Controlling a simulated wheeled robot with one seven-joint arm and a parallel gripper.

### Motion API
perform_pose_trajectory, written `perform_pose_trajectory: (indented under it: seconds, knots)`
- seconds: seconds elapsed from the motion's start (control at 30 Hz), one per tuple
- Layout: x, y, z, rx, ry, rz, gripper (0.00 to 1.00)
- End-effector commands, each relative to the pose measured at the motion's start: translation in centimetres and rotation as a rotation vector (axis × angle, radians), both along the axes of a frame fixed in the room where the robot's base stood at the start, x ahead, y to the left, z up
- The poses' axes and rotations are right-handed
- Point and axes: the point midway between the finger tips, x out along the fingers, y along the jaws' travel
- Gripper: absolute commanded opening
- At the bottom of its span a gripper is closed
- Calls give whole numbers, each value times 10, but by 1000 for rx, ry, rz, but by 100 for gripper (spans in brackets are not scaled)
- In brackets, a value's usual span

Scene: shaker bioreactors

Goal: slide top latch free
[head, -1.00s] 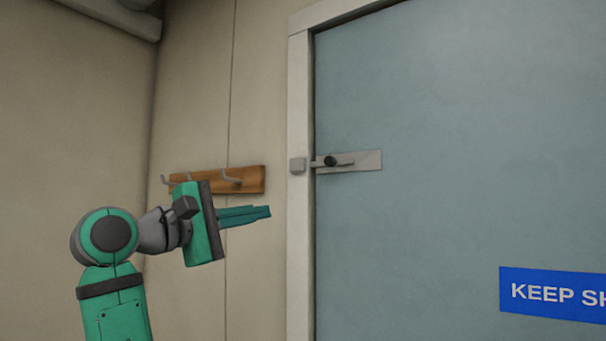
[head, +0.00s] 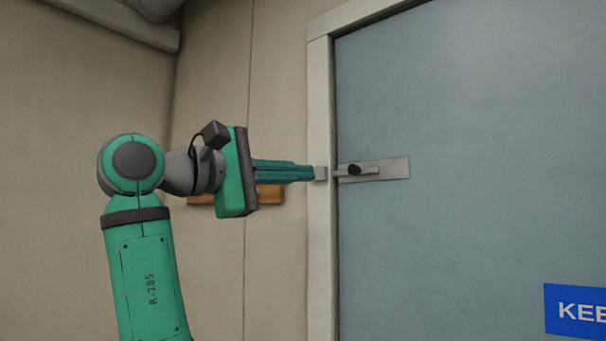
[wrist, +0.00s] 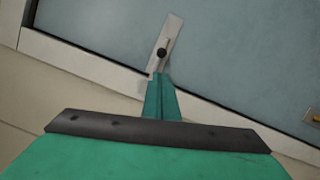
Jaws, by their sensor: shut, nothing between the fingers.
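The top latch (head: 385,169) is a light metal plate with a sliding bolt and a dark round knob (head: 354,170), fixed on the blue-grey door (head: 470,110) at its left edge. A small grey keeper block (head: 321,173) sits on the white frame beside it. In the wrist view the latch plate (wrist: 173,32) and knob (wrist: 161,53) lie just beyond my fingertips. My gripper (head: 312,173) is shut and empty, pointing right, its tips by the keeper in the head view, left of the knob. I cannot tell whether the tips touch the keeper.
The white door frame (head: 321,270) runs down left of the door. A wooden hook rail (head: 270,194) on the beige wall is partly hidden behind my gripper. A blue sign (head: 575,312) is low on the door. The door face around the latch is clear.

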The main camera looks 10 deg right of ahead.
Motion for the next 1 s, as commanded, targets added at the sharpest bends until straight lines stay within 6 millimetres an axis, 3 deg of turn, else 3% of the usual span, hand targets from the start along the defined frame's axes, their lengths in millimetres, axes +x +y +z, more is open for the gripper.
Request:
perform_pose_trajectory:
  seconds: [0.43,1.0]
  knots:
    - [29,-62,4,0,0,0,0]
    - [33,-73,5,0,-1,1,0]
